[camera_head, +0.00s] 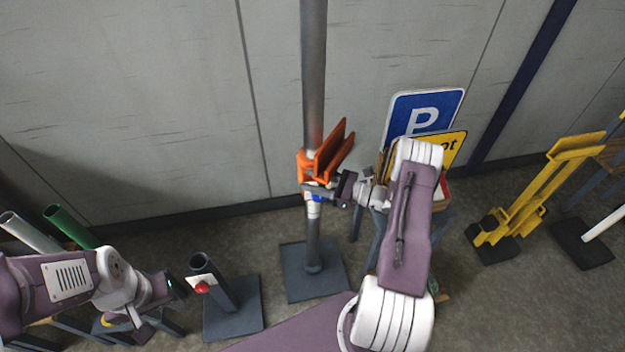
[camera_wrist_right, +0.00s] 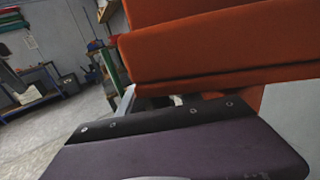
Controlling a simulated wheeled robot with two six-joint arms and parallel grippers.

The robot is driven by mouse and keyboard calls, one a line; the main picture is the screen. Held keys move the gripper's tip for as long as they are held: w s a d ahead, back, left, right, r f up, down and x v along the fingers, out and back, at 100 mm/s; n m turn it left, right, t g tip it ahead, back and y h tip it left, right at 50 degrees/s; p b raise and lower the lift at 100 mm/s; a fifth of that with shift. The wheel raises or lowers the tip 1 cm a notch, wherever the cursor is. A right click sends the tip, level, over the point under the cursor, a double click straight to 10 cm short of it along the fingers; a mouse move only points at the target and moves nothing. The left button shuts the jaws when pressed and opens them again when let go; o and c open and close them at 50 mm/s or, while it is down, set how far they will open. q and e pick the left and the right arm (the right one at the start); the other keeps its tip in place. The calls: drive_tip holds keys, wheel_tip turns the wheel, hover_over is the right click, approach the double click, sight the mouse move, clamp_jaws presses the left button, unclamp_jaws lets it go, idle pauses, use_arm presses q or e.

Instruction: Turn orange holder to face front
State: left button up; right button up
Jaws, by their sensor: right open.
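The orange holder (camera_head: 337,158) is mounted around an upright grey pole (camera_head: 314,80) at the middle of the head view. Its angled plates stick out to the right of the pole, slanting up. My right gripper (camera_head: 322,192) is open at the holder's lower edge, by the pole; contact cannot be told. In the right wrist view the orange holder (camera_wrist_right: 215,52) fills the upper right, close above the dark gripper body. The fingertips are hidden there. My left gripper (camera_head: 140,322) is low at the left, away from the holder; its fingers are unclear.
A blue parking sign (camera_head: 408,112) and a yellow sign stand in a crate behind my right arm. A short post (camera_head: 213,281) with a red knob stands left of the pole's base (camera_head: 300,280). A yellow stand (camera_head: 530,195) is at right. The wall is close behind.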

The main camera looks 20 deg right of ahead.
clamp_jaws()
idle(1.4)
